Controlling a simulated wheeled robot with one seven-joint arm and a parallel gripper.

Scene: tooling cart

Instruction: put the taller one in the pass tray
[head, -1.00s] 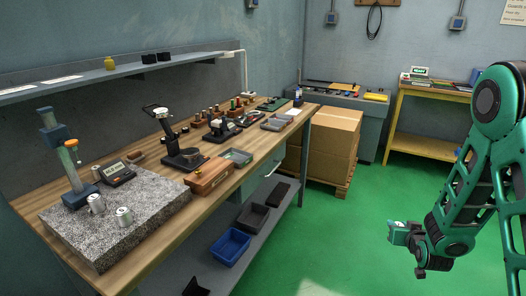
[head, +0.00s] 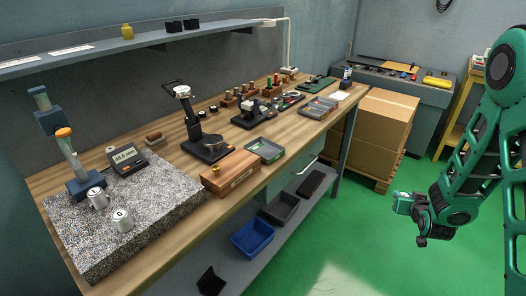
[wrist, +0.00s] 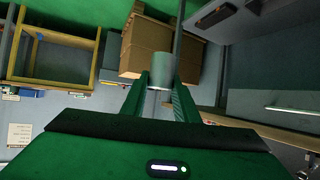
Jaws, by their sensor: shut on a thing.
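Two short silver cylinders with dark marks stand on the speckled granite block (head: 150,205): one (head: 97,198) near the gauge stand and one (head: 122,220) nearer the front. Which is taller is hard to judge. My gripper (wrist: 160,78) is shut on a plain grey cylinder (wrist: 161,62) in the wrist view. In the head view my gripper (head: 402,203) hangs over the green floor, right of the bench, and its load is too small to make out clearly. Shallow trays sit on the bench, one (head: 265,158) in the middle and one (head: 319,115) farther back; no pass label is readable.
A gauge stand (head: 80,183) and digital readout (head: 125,160) are on the granite. A wooden box (head: 230,182) and dial stand (head: 205,148) stand mid-bench. A blue bin (head: 252,253) is on the lower shelf. Cardboard boxes (head: 380,130) stand beyond the bench; open floor lies right.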

